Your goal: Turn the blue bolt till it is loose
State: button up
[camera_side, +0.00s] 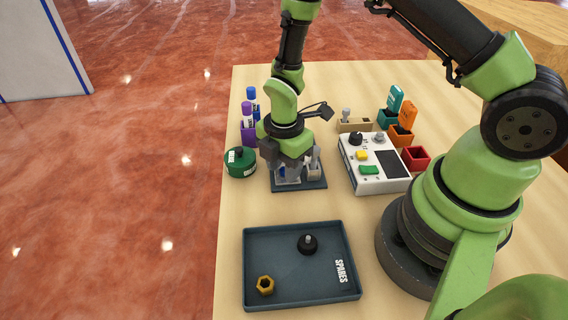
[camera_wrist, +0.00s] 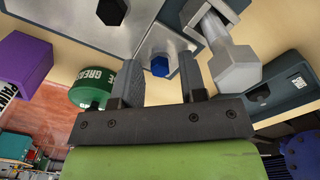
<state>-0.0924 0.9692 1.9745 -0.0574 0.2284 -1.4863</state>
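The blue bolt (camera_wrist: 160,66) has a hex head and sits on a grey metal plate (camera_wrist: 150,42) in the wrist view. My gripper (camera_wrist: 161,60) is open, with one finger to the left of the blue head and one to the right. Gaps show on both sides, so the fingers do not touch it. In the side view my gripper (camera_side: 287,160) is low over the dark base plate (camera_side: 312,184) of the fixture. There the gripper mostly hides the bolt.
A green grease tin (camera_side: 240,162) stands left of the fixture, a white control box (camera_side: 352,168) right. The spares tray (camera_side: 290,238) lies in front.

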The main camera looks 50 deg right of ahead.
notch_tip(320, 180, up, 10)
jog(key=shift+f, duration=0.1)
dwell(0.6)
notch_tip(320, 180, down, 10)
jog(key=m, duration=1.2)
